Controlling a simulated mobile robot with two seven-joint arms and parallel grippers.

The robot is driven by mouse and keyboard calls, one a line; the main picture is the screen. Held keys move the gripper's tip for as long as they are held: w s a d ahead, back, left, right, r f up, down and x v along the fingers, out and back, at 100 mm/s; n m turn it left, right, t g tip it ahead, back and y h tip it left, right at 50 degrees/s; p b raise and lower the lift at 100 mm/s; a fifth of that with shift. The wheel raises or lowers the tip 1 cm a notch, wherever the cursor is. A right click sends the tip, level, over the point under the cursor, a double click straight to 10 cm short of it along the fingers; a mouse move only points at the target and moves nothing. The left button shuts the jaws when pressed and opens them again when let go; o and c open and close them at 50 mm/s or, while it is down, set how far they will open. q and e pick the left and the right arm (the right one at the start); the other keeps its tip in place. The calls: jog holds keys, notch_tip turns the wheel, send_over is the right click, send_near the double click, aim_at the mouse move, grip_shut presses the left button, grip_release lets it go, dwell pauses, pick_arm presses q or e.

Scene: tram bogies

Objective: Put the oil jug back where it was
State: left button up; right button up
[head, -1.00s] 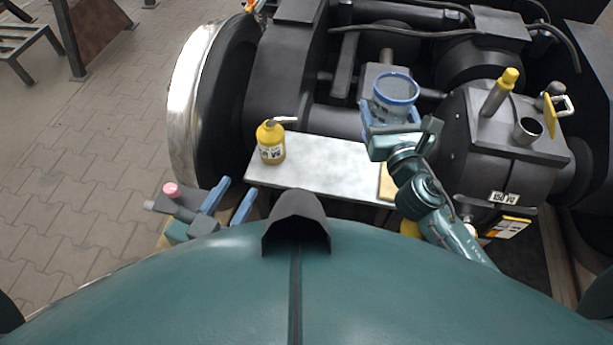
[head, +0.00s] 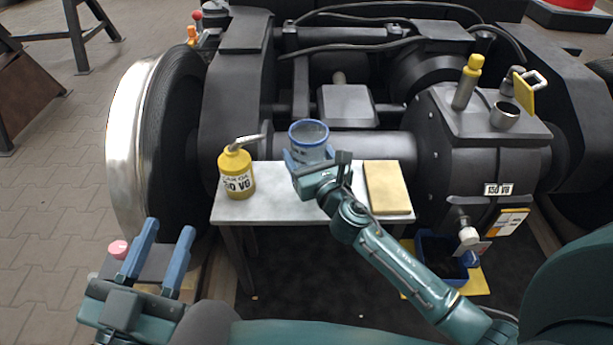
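A grey jug with a blue rim (head: 309,133) is in the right gripper (head: 309,158), whose blue fingers close around its lower part. It is upright over the rear middle of the small metal table (head: 290,208). Its base is hidden by the gripper, so I cannot tell whether it touches the table. A tan mat (head: 387,188) lies bare on the right end. My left gripper (head: 167,230) is open and empty at the lower left.
A large wheel (head: 135,150) stands left of the table. The gearbox (head: 455,140), with a yellow-capped post (head: 468,82) and an open filler neck (head: 505,116), is to the right. A dark blue bin (head: 437,262) sits below it. The axle runs close behind the table.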

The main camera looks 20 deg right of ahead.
notch_tip(320, 180, down, 4)
jog(key=shift+r+b, duration=0.2)
jog(key=shift+b, duration=1.05)
jog(key=shift+f, duration=0.1)
jog(key=o, duration=0.6)
jog(key=shift+f, duration=0.1)
jog(key=o, duration=0.5)
jog(key=shift+c, duration=0.2)
pick_arm(q)
jog(key=r+m+h, duration=0.1)
jog(key=w+r+m+t+h, duration=0.1)
jog(key=r, duration=0.1)
jog(key=shift+a+r+m+h, duration=0.15)
jog(key=shift+r+m+h, duration=0.1)
jog(key=shift+m+h, duration=0.05)
